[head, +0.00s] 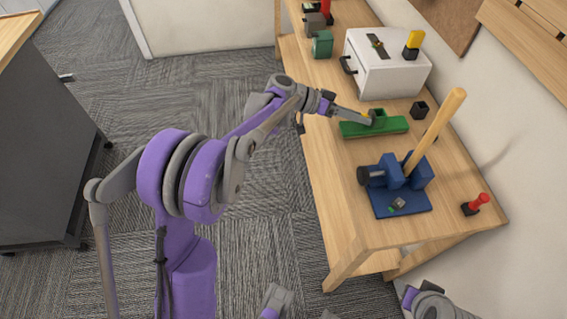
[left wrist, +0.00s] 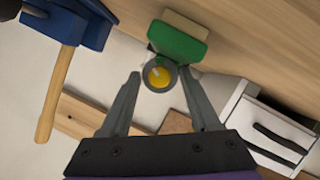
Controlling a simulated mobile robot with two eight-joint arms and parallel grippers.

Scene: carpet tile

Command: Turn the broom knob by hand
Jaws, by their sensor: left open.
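A blue stand (head: 402,197) on the bench holds a slanting wooden handle (head: 437,128), with a dark round knob (head: 364,175) on its left side. In the left wrist view the blue stand (left wrist: 92,28) and the handle (left wrist: 50,105) are at the upper left. A green block (head: 365,128) lies behind the stand; in the left wrist view it (left wrist: 178,44) carries a yellow round knob (left wrist: 158,76) in a grey ring. My left gripper (head: 369,118) is open at the green block. Its fingertips (left wrist: 160,80) are on either side of the yellow knob; contact cannot be told.
A white box (head: 385,75) with a dark handle stands farther back on the wooden bench (head: 335,205). A small black block (head: 419,109) and a red-topped piece (head: 475,205) are near the wall. The carpet left of the bench is clear up to a dark cabinet (head: 45,150).

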